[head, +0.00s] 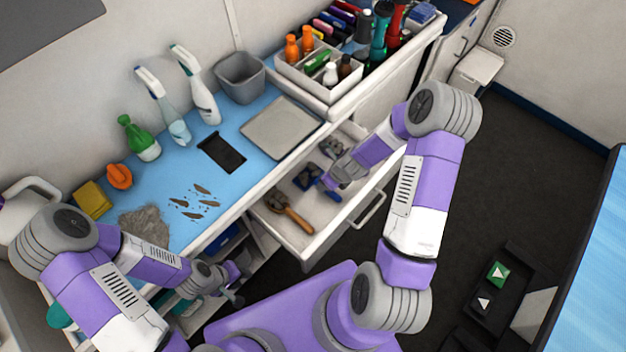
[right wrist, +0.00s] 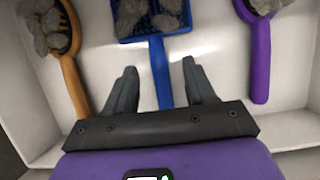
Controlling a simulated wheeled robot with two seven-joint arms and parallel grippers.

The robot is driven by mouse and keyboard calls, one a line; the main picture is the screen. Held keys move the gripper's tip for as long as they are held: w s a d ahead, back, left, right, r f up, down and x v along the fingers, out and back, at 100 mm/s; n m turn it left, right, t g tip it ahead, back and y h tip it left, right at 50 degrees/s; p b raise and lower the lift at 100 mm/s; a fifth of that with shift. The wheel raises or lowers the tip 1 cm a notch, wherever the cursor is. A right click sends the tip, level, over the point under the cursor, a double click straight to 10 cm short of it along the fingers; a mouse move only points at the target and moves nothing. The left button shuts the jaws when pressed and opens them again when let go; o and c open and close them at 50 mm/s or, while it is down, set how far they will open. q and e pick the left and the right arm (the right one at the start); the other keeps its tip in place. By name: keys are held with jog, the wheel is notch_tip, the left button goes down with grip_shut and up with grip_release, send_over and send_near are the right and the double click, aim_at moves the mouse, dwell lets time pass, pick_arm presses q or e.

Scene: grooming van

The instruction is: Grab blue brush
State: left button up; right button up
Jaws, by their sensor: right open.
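The blue brush (head: 307,177) lies in the open drawer, its head covered with grey fur clumps. In the right wrist view its handle (right wrist: 161,75) points toward my gripper and runs between the two fingers. My right gripper (right wrist: 159,70) is open, with one finger on each side of the handle; I cannot tell whether they touch it. In the head view the right hand (head: 336,181) is over the drawer and partly hides the brush. My left gripper (head: 235,285) hangs empty low in front of the counter; its jaw opening is unclear.
An orange-brown brush (right wrist: 72,84) lies left of the blue one, and a purple brush (right wrist: 260,60) lies right of it. The drawer walls (head: 300,245) surround them. Above is a blue-topped counter (head: 245,120) with bottles, a grey tray (head: 281,128) and debris.

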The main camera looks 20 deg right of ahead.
jog(key=b+x, duration=0.1)
jog(key=x, duration=0.3)
jog(key=shift+a+f, duration=0.15)
jog(key=shift+f, duration=0.05)
jog(key=shift+c, duration=0.5)
grip_shut()
